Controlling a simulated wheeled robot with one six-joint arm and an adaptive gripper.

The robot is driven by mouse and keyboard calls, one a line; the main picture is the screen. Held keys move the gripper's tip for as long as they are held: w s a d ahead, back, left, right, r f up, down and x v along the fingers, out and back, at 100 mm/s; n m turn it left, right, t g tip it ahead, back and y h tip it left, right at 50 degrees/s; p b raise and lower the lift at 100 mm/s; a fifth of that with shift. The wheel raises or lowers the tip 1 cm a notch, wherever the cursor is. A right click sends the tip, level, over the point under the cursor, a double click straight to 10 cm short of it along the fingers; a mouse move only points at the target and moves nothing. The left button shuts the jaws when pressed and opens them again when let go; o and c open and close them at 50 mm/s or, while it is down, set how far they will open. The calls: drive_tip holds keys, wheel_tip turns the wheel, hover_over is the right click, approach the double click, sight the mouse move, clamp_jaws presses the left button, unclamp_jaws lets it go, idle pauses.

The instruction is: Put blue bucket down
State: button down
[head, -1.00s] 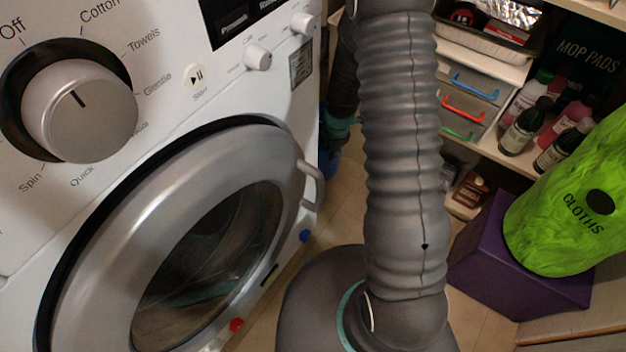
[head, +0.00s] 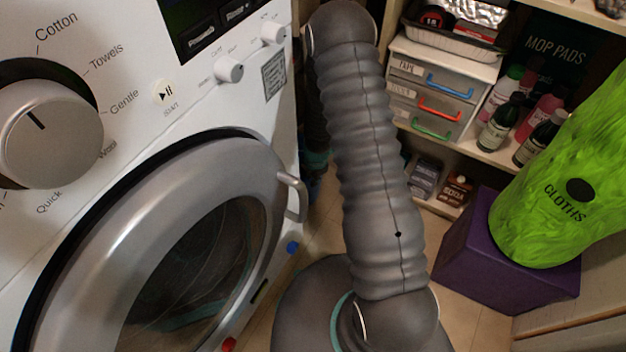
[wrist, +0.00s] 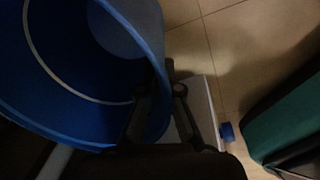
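The blue bucket (wrist: 85,75) fills the upper left of the wrist view, and I look into its open top. Its wall passes between the two dark fingers of my gripper (wrist: 161,98). One finger is inside the rim and one outside, so my gripper appears shut on the rim. The picture is dark there, and I cannot tell whether the bucket's base touches the floor.
Tiled floor (wrist: 255,45) is bare to the right of the bucket. A dark green object (wrist: 285,125) stands at the right. A white washing machine (head: 130,130) is at left. Shelves with drawers (head: 435,95) stand behind.

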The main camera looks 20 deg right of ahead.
drive_tip(key=shift+f, duration=0.1)
drive_tip(key=c, duration=1.3)
unclamp_jaws()
